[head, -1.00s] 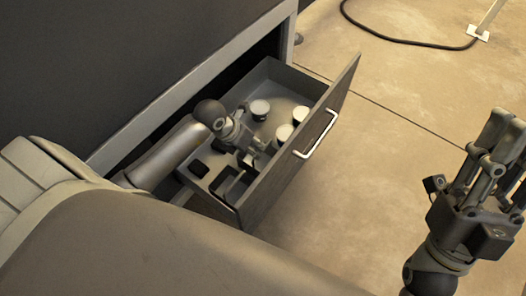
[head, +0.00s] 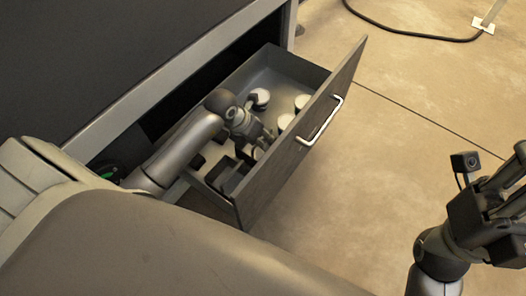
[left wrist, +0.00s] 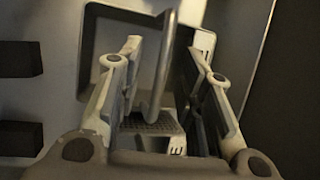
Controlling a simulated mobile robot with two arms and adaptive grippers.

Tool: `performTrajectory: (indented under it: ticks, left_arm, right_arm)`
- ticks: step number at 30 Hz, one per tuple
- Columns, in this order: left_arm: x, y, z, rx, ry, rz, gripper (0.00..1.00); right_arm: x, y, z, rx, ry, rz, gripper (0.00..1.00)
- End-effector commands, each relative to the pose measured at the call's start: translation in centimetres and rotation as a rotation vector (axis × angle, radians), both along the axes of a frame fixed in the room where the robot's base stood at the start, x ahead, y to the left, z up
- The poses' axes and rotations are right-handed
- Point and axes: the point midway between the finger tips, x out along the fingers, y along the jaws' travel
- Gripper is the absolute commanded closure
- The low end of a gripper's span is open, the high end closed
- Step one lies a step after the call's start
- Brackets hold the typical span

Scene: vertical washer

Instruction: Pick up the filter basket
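In the left wrist view, the filter basket (left wrist: 151,126) shows as a perforated floor with a thin curved metal handle rising from it. My left gripper (left wrist: 164,50) is open, with one finger on each side of the handle and a visible gap on both sides. In the head view, my left gripper (head: 262,139) is down inside the open drawer, near its front panel. The basket is hard to make out there, as the gripper and drawer front hide much of that area. My right gripper (head: 508,182) is outside the drawer at the right edge, partly cut off.
The drawer (head: 285,180) is pulled out, with a bar handle (head: 322,120) on its front. Several white-topped round items (head: 261,97) stand in it. Dark blocks (left wrist: 20,59) lie left in the left wrist view. The floor (head: 375,185) right of the drawer is clear.

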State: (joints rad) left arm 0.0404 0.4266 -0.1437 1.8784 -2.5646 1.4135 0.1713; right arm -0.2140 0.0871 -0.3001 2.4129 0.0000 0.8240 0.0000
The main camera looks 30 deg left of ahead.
Motion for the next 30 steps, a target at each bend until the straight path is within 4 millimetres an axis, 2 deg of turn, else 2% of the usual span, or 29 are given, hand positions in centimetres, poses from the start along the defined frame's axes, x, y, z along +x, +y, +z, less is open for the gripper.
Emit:
performTrajectory:
  ticks: [3,12,20,30]
  left_arm:
    - [0.2,-0.1,-0.66,0.001,0.0,0.0,0.66]
    - [0.23,-0.12,-0.61,0.001,0.001,0.0,0.66]
    - [0.23,-0.12,-0.61,0.001,0.001,0.0,1.0]
    - [0.21,-0.12,-0.62,0.001,0.001,0.0,1.0]
  right_arm:
    - [0.09,0.05,0.16,-0.001,-0.019,-0.001,0.71]
    - [0.14,0.08,0.42,-0.002,-0.023,-0.001,0.71]
    - [0.12,0.09,0.4,-0.002,-0.023,-0.001,0.71]
    - [0.12,0.09,0.39,-0.002,-0.023,-0.001,0.71]
